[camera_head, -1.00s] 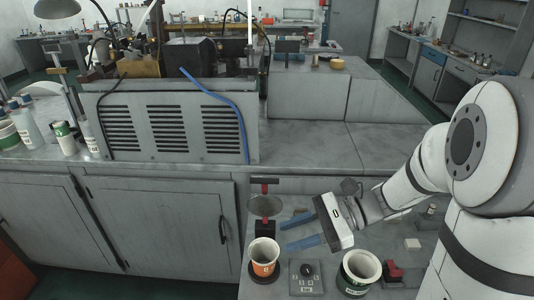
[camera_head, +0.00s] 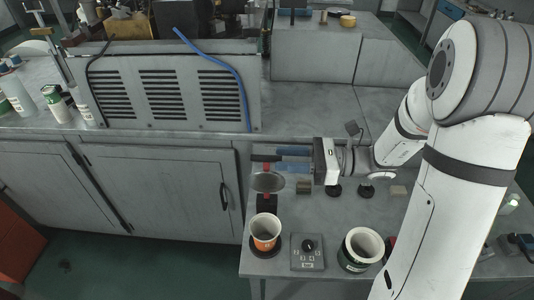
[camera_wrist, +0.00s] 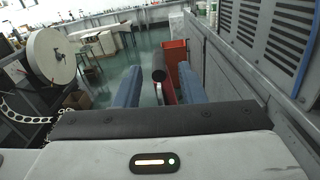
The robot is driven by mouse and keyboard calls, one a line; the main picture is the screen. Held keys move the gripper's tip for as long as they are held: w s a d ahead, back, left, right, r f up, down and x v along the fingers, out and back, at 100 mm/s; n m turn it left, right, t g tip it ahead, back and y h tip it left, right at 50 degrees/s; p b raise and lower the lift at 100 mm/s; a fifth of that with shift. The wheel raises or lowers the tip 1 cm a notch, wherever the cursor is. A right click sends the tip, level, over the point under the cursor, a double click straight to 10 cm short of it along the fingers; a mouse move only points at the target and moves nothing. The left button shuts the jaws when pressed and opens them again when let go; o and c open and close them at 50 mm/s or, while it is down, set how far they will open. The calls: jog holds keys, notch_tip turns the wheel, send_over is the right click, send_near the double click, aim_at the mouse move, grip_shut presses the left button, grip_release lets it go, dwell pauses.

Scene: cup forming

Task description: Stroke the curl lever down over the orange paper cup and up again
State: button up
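The orange paper cup (camera_head: 265,232), with a white inside, stands upright on a round black base at the front of the bench. Behind it a black post and a round grey disc (camera_head: 268,182) belong to the curling device. The red curl lever (camera_head: 266,158) is raised above the disc; its dark knob shows in the wrist view (camera_wrist: 159,75). My gripper (camera_head: 279,160) is at lever height, pointing left, with its blue fingers apart. In the wrist view the knob and red bar appear between the fingers (camera_wrist: 158,80); I see no contact.
A grey control box (camera_head: 307,252) with a black knob stands right of the cup. A green-and-white cup (camera_head: 362,248) stands farther right. A grey vented cabinet (camera_head: 165,88) is behind left. Small black and brown pieces lie beneath my gripper.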

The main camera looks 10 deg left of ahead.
aim_at(267, 156)
jog(key=a, duration=0.5)
jog(key=shift+s+p, duration=0.15)
jog(key=shift+p, duration=0.25)
grip_shut()
